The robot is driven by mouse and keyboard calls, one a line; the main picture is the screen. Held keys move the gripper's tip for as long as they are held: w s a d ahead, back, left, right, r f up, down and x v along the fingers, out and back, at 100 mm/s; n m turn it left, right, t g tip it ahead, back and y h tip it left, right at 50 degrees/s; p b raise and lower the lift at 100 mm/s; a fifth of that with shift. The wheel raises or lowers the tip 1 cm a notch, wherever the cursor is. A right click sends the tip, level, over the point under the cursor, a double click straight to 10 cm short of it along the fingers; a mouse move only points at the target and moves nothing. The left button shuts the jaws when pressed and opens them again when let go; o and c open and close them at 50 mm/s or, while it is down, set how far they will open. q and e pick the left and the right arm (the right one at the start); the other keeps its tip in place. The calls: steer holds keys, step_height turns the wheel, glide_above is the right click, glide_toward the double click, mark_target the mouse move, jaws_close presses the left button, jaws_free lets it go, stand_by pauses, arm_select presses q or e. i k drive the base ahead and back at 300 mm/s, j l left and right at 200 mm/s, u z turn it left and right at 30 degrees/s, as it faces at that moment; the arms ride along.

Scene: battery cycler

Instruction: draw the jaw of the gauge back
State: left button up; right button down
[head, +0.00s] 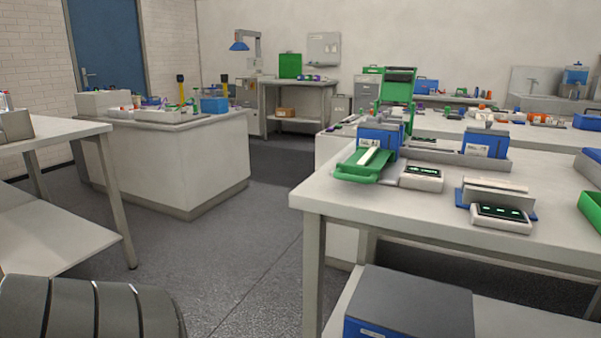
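Neither of my grippers is in view. I cannot tell for certain which thing is the gauge. On the near right table (440,232), a low device (501,217) with a dark, lit display has light bars and a blue plate behind it. It is small and far, so I cannot make out a jaw or its position. To its left is a smaller light unit (422,180) with a lit display. A green tray (351,174) with a white bar in it lies at the table's left end.
Blue boxes (485,144) stand behind these devices, near an upright green frame (398,86). A dark-topped blue box (410,305) sits below the table. A white island (180,165) stands left. Grey floor (262,255) lies open between island and table.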

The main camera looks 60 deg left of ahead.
mark_target(364, 167)
steer(key=u, duration=1.35)
steer(key=i+l, duration=0.1)
steer(key=l, duration=0.25)
steer(key=l+z, duration=0.1)
steer(key=l, duration=0.25)
steer(key=i+l, duration=0.15)
steer(key=l, duration=0.2)
steer(key=l+z, duration=0.1)
steer(key=l, duration=0.25)
steer(key=i, duration=0.05)
